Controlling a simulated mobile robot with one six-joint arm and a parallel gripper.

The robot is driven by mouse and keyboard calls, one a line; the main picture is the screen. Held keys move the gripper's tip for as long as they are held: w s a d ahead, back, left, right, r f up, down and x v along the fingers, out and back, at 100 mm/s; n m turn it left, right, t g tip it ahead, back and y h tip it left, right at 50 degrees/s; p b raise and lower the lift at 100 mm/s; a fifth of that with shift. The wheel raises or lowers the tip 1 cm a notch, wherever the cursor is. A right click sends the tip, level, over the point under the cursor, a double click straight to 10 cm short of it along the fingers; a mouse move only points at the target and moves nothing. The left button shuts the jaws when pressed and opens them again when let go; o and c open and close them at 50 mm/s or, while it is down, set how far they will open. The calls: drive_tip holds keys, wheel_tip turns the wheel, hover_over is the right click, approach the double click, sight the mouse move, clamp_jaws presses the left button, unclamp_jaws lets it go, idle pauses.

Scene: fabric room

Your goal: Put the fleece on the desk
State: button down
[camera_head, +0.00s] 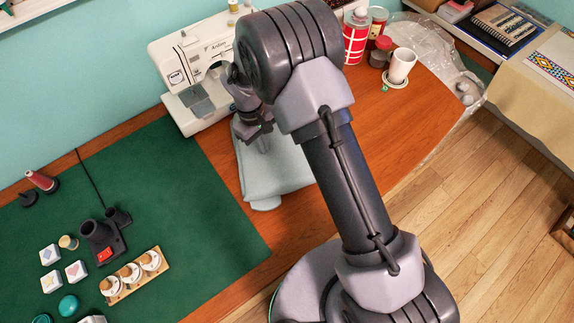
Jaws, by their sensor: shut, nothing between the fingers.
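A pale grey-green folded cloth, which looks like the fleece (274,177), lies on the wooden desk (420,120) in front of the sewing machine. Its near edge is rounded and its right part is hidden behind my arm. My gripper (263,146) points down over the far left part of the cloth. It is shut and empty. I cannot tell whether its tips touch the cloth.
A white sewing machine (190,66) stands just behind my gripper. A green mat (190,200) at left carries spools, tiles and a dark holder. A white mug (401,66), a red tin (355,38) and crumpled clear film (440,50) are at the back right.

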drive_tip(key=shift+s+f, duration=0.1)
drive_tip(key=shift+f, duration=0.1)
drive_tip(key=shift+r+p, duration=0.4)
drive_tip(key=shift+p, duration=0.1)
drive_tip(key=shift+w+a+r, duration=0.1)
drive_tip(key=shift+w+r, duration=0.1)
drive_tip(key=shift+w, duration=0.05)
drive_tip(key=shift+f, duration=0.15)
drive_tip(key=shift+w+a+r+p, duration=0.1)
drive_tip(key=shift+a+r+p, duration=0.1)
drive_tip(key=shift+a+p, duration=0.1)
drive_tip(key=w+a+p, duration=0.1)
drive_tip(key=w+a, duration=0.2)
drive_tip(key=w+a+p, duration=0.1)
drive_tip(key=w+a, duration=0.3)
drive_tip(key=shift+w+a, duration=0.15)
drive_tip(key=shift+w, duration=0.15)
drive_tip(key=shift+w+a, duration=0.2)
